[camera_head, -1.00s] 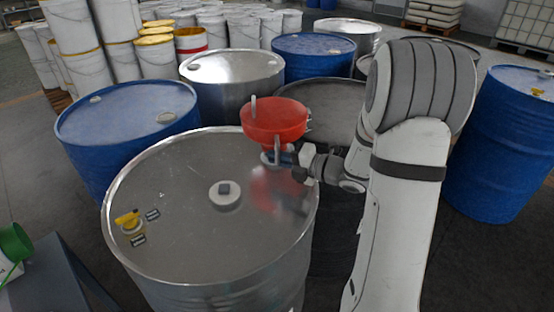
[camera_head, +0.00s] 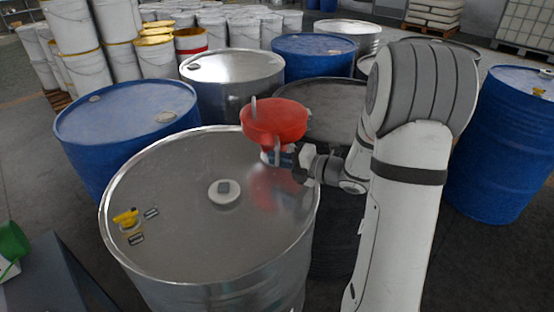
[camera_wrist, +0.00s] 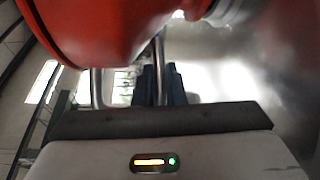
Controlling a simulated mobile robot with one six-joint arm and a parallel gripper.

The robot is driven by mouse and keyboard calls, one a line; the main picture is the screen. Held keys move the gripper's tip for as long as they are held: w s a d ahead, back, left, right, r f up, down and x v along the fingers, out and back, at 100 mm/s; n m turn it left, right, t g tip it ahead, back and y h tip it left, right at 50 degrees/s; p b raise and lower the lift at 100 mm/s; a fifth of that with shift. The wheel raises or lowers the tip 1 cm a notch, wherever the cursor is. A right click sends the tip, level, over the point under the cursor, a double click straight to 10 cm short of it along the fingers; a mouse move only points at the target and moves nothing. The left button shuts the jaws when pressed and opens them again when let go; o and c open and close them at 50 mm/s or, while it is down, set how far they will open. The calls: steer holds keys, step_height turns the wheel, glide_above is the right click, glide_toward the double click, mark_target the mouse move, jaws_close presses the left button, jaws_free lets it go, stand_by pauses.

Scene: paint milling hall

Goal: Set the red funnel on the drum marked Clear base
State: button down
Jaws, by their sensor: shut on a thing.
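The red funnel (camera_head: 274,120) is held upright by my gripper (camera_head: 277,157), above the far right part of the near steel drum's lid. My gripper is shut on the funnel below its bowl. In the wrist view the funnel (camera_wrist: 95,28) fills the upper left, with the gripper fingers (camera_wrist: 130,85) below it. The near steel drum (camera_head: 175,195) has a grey cap (camera_head: 223,190) in the middle and a yellow tap (camera_head: 126,217) at its left, with small dark labels (camera_head: 137,239) too small to read. I cannot tell which drum is marked Clear base.
Blue drums stand at the left (camera_head: 115,112), at the back (camera_head: 315,55) and at the right (camera_head: 500,140). Another steel drum (camera_head: 235,80) and a dark-lidded drum (camera_head: 340,100) stand behind the near one. White pails (camera_head: 75,45) are stacked at the back left. A dark bench (camera_head: 55,280) is at lower left.

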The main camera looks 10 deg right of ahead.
steer(key=shift+f+b, duration=0.35)
steer(key=shift+b, duration=0.05)
steer(key=c, duration=1.4)
jaws_free()
steer(key=shift+s+d, duration=0.1)
steer(key=v, duration=0.7)
steer(key=shift+s+d+r, duration=0.1)
steer(key=shift+s+d, duration=0.1)
steer(key=shift+b+v, duration=0.4)
steer(key=shift+v, duration=2.1)
steer(key=shift+v, duration=2.5)
